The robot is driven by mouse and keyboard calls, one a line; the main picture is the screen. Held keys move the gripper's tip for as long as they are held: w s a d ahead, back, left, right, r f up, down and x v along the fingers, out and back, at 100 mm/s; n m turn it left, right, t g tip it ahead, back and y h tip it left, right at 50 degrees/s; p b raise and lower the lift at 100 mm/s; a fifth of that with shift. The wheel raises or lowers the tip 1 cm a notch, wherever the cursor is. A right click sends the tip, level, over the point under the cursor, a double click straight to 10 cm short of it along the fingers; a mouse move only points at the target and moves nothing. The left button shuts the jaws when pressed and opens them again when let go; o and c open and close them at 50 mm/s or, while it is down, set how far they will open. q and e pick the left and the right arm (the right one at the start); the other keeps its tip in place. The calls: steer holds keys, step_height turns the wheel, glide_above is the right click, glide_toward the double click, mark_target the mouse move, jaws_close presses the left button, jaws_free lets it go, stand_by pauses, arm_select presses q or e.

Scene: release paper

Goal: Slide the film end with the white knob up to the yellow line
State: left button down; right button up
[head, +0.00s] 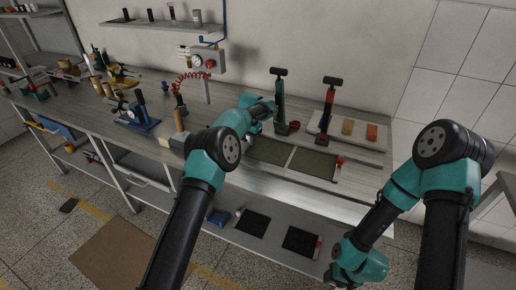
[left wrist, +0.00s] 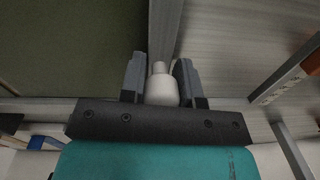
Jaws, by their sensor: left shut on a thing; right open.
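A dark green film (head: 268,152) lies flat on the workbench in the head view, crossed by a thin pale line (head: 291,157). I cannot tell whether this line is yellow. In the left wrist view the film (left wrist: 60,40) lies at the upper left, beside a grey strip (left wrist: 166,25). The white knob (left wrist: 161,90) sits between the fingers of my left gripper (left wrist: 160,78), which is shut on it. In the head view my left arm hides these fingers and the knob. My right gripper (head: 330,279) is open at the bottom edge, mostly out of sight.
A small red knob (head: 340,162) is at the film's right end. Two upright tools, one green (head: 280,103) and one red (head: 327,108), stand behind the film. A pale tray (head: 376,143) with two coloured blocks is at the back right. The bench front is clear.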

arm_select(q)
steer(key=shift+s+d, duration=0.1)
steer(key=shift+d, duration=0.5)
stand_by(1.0)
stand_by(0.3)
steer(key=c, duration=0.8)
jaws_free()
steer(key=shift+o, duration=0.2)
steer(key=shift+r, duration=0.1)
